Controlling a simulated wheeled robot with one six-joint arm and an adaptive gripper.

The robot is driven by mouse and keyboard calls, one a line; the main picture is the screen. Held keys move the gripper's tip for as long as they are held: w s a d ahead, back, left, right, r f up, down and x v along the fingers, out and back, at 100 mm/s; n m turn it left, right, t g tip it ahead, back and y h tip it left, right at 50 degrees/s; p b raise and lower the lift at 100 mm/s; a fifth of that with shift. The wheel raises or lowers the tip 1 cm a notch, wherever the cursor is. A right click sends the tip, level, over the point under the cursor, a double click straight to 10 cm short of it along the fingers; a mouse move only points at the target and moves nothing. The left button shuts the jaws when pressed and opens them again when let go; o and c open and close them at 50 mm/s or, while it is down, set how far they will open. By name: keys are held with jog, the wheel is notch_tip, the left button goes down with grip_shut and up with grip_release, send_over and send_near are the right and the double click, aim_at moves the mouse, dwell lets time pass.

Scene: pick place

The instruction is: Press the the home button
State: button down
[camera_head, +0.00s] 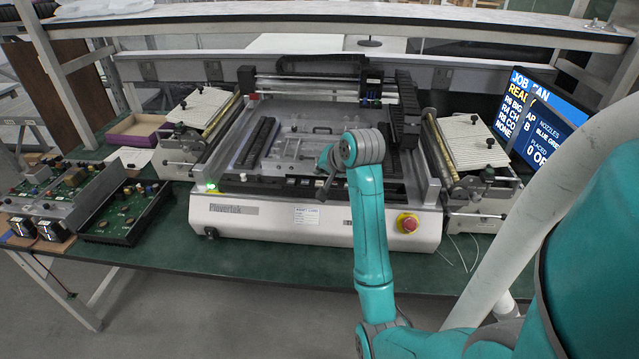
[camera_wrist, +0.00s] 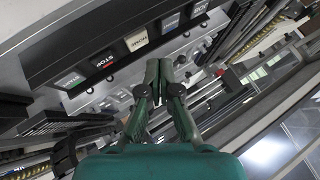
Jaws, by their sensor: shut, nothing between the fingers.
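The home button (camera_wrist: 136,40) is a pale, cream-coloured square key on the dark front strip of the machine (camera_head: 315,217). It shows in the wrist view, with its lettering upside down. A stop button (camera_wrist: 103,57) with red lettering sits beside it on the left. My gripper (camera_wrist: 160,66) is shut and empty, with its fingertips below and to the right of the home button in the wrist view, apart from it in the picture. In the head view my gripper (camera_head: 325,172) is over the machine's front edge, partly hidden by my wrist; the button cannot be made out there.
More keys line the strip: one at the left (camera_wrist: 70,79) and others at the right (camera_wrist: 168,20). A red emergency stop knob (camera_head: 407,223) is on the machine's front right. A gantry (camera_head: 320,85) spans the back. Circuit boxes (camera_head: 125,210) stand left, a monitor (camera_head: 540,120) right.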

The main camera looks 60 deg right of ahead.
aim_at(321, 184)
jog(key=shift+r, duration=2)
